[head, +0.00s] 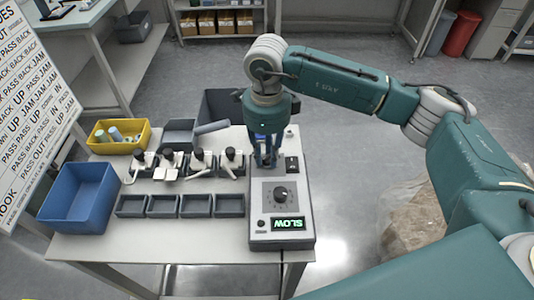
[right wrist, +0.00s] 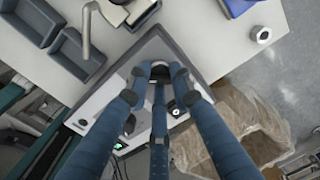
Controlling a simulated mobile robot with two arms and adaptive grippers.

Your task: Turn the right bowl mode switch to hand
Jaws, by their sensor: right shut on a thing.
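A pale grey control box (head: 265,216) stands at the right end of the table. My right gripper (head: 267,163) points down at the box's far half, left of that dark switch. In the right wrist view its fingers close together on a small round knob (right wrist: 160,72), taken as the mode switch. The fingers hide most of this knob, and I cannot read its setting. My left gripper is not in view.
Left of the box are several small grey trays (head: 163,206) and a row of small black-topped devices (head: 199,163). A blue bin (head: 80,197) and a yellow bin (head: 119,136) stand farther left. The floor right of the table holds a wrapped brown load (head: 412,219).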

